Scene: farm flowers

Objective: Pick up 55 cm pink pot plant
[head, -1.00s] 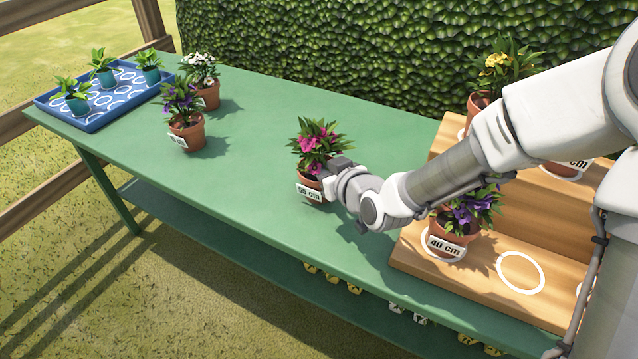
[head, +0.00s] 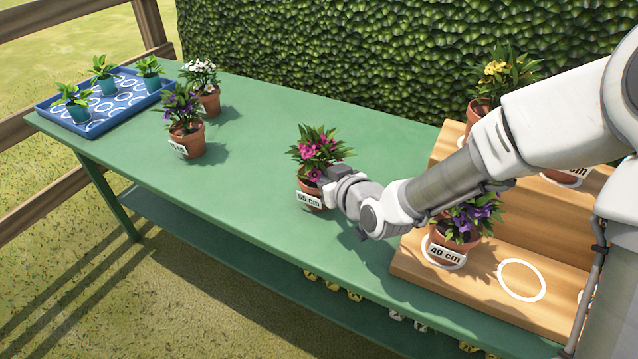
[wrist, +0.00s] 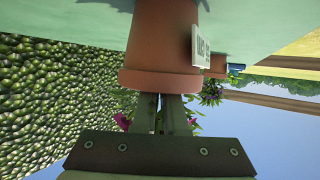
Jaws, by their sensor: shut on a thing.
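The pink-flowered plant (head: 317,150) stands in a terracotta pot (head: 309,183) with a "55 cm" label (head: 309,200), near the middle of the green table (head: 240,190). My gripper (head: 328,181) is at the pot's right side and shut on it. In the wrist view, which is upside down, my gripper's fingers (wrist: 168,112) meet the pot's rim (wrist: 160,79). The label (wrist: 200,47) faces right there. The pot's base is cut off in that view, so I cannot tell whether it is clear of the table.
A wooden stepped stand (head: 500,255) on the right holds a "40 cm" purple plant (head: 470,225) and a yellow plant (head: 500,75). Purple (head: 184,125) and white (head: 202,80) potted plants and a blue seedling tray (head: 120,118) stand at left. A hedge (head: 380,60) runs behind.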

